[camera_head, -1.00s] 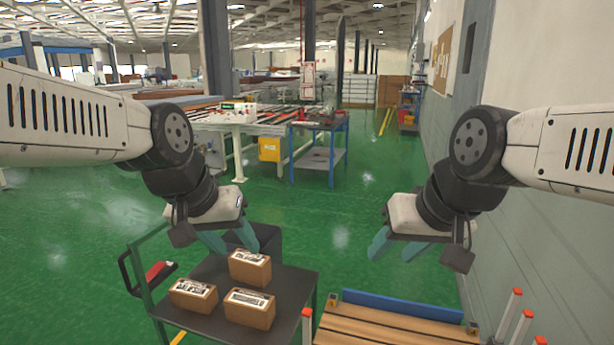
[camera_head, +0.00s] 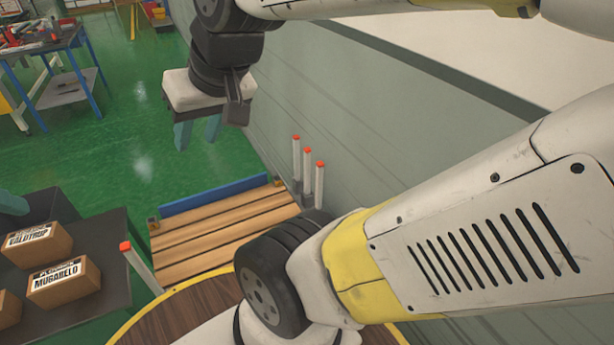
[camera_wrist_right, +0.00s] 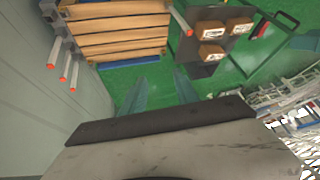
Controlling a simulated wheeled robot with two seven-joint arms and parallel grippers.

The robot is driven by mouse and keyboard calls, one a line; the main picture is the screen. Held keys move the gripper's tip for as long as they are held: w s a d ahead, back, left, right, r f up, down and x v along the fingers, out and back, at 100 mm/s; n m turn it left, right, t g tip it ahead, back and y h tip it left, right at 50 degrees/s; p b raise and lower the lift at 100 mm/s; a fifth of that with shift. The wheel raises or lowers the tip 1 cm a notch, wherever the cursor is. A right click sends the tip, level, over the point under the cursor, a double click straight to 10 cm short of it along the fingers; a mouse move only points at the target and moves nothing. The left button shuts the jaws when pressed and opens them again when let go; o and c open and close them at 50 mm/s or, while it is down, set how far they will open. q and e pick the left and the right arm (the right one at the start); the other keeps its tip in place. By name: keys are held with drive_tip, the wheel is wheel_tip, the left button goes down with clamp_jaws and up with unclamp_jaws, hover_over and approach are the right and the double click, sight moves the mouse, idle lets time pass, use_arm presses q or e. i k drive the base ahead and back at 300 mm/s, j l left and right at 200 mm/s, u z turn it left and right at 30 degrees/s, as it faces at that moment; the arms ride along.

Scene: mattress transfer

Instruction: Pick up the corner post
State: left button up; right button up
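Several white corner posts with orange tops are in view. Three stand upright in a cluster beside the wall, at the right end of the slatted wooden platform; one is this corner post (camera_head: 307,175), which also shows in the right wrist view (camera_wrist_right: 64,65). A single post (camera_head: 142,270) stands at the platform's left, near the cart, and shows in the right wrist view (camera_wrist_right: 181,22). My right gripper (camera_head: 197,134) is open and empty, above the floor beyond the platform and apart from the posts. Only a teal tip of my left gripper (camera_head: 13,203) shows at the left edge.
The wooden platform (camera_head: 215,232) has a blue board (camera_head: 228,193) along its far side. A dark cart (camera_head: 108,238) with cardboard boxes (camera_head: 63,284) stands at left. The grey wall (camera_head: 365,140) bounds the right side. Green floor (camera_head: 140,150) is clear beyond the platform.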

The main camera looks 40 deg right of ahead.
sight(320, 166)
drive_tip(key=z, duration=1.55)
drive_tip(key=i+l+u, duration=0.1)
drive_tip(key=i+u, duration=0.15)
drive_tip(key=i+l+u, duration=0.15)
drive_tip(key=i+u, duration=0.15)
drive_tip(key=i, duration=0.05)
